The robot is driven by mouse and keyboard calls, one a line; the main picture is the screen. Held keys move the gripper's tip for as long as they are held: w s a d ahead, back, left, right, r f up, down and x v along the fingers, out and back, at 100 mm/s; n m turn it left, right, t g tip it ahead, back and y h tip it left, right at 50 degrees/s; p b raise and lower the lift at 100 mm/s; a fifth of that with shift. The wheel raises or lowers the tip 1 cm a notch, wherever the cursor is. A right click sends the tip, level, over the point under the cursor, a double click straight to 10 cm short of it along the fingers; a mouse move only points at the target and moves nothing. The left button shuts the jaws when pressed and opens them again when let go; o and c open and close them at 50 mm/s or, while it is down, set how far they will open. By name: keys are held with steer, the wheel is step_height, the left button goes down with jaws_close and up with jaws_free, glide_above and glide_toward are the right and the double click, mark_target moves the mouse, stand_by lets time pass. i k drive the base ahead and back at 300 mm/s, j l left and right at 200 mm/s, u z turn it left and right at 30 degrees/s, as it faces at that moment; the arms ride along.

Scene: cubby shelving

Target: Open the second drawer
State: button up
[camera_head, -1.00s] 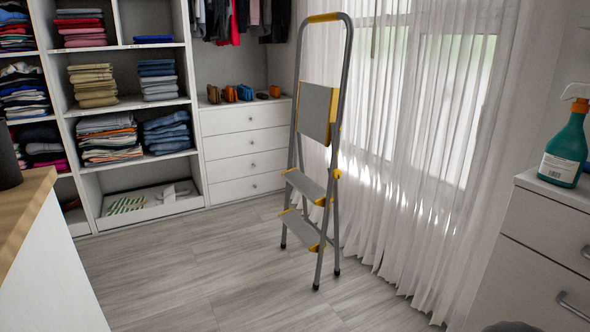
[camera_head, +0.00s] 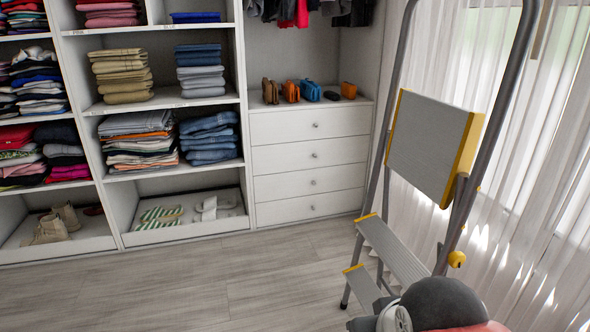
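A white chest of drawers (camera_head: 256,214) is built into the shelving at the back, left of the stepladder. Its several drawers are stacked and all look shut, each with a small round knob. The second drawer from the top (camera_head: 285,156) is flush with the front, with its knob at the middle. Part of my arm, grey and reddish, shows at the bottom right. My gripper is not in view.
A grey and yellow stepladder (camera_head: 428,143) stands close on the right, near white curtains (camera_head: 535,190). Open cubbies with folded clothes (camera_head: 122,75) and shoes (camera_head: 52,228) fill the left. Small bags (camera_head: 310,91) sit on the chest. The wooden floor (camera_head: 200,290) before the chest is clear.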

mark_target(275, 157)
steer(key=i+j+z, duration=0.15)
steer(key=i, duration=0.75)
steer(key=i+j, duration=0.3)
steer(key=i, duration=0.2)
steer(key=i+j+z, duration=0.1)
steer(key=i+j, duration=0.15)
steer(key=i, duration=0.25)
steer(key=i+j, duration=0.3)
steer(key=i, duration=0.15)
steer(key=i+j, duration=0.35)
steer(key=i, duration=0.15)
steer(key=l+z, duration=0.05)
